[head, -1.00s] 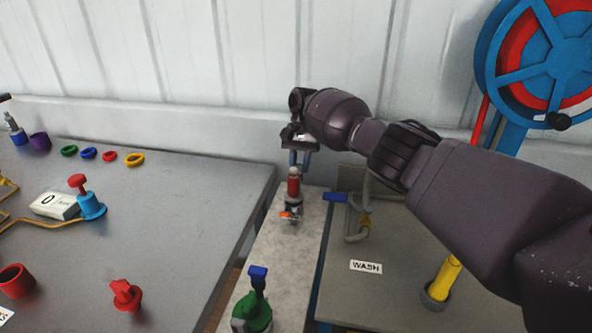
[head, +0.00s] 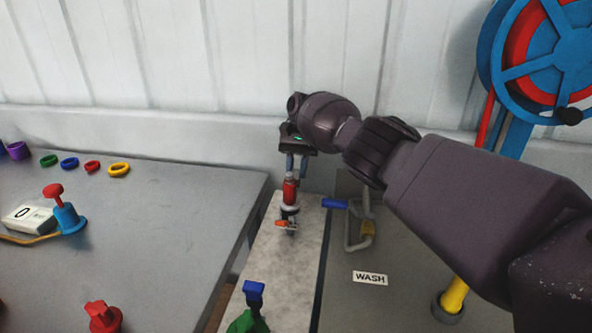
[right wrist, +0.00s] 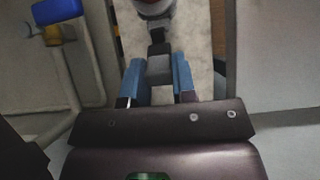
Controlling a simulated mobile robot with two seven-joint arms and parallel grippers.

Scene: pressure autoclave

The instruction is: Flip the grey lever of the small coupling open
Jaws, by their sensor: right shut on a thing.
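The small coupling (head: 290,190) stands on the pale narrow slab, with a red body, a silver collar and an orange piece at its base. My right gripper (head: 297,168) reaches it from above and behind, its blue fingers pointing down at the coupling's top. In the right wrist view, the blue fingertips (right wrist: 157,82) are shut on a grey block, the grey lever (right wrist: 158,68), and a dark link runs from it towards the coupling's round body (right wrist: 150,8). The lever is mostly hidden in the head view. My left gripper is not in view.
A pipe with a blue handle (head: 335,203) stands close right of the coupling. A green fitting with a blue top (head: 253,291) is in front. A WASH label (head: 370,278), yellow post (head: 454,292) and blue-red wheel (head: 545,55) are to the right.

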